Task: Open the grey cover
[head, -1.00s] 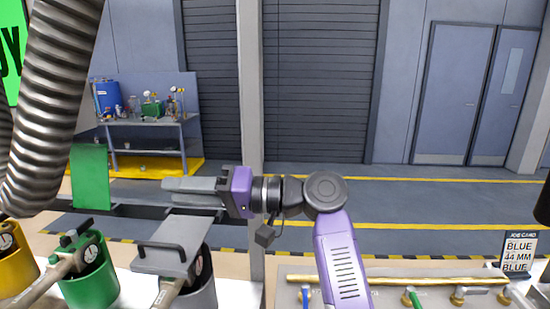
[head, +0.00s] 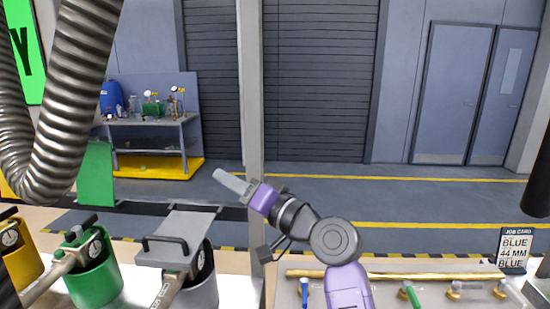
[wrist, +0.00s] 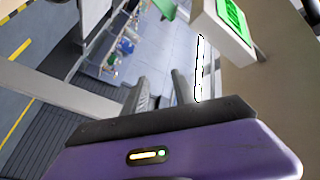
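The grey cover (head: 187,228) is a flat grey plate with a black bar handle (head: 165,244) along its near edge. It lies about level over the grey pot (head: 201,293), whose dial partly shows below it. My gripper (head: 217,175) is in the air above and to the right of the cover, apart from it, pointing up and to the left. In the wrist view its two fingers (wrist: 161,90) stand apart with nothing between them. I cannot make out the grey cover in the wrist view.
A green pot (head: 97,283) with its green plate (head: 97,174) upright behind it and a yellow pot (head: 22,262) stand to the left. A ribbed hose (head: 75,95) hangs above them. A post (head: 250,90) rises near my gripper. A job card (head: 515,250) is at right.

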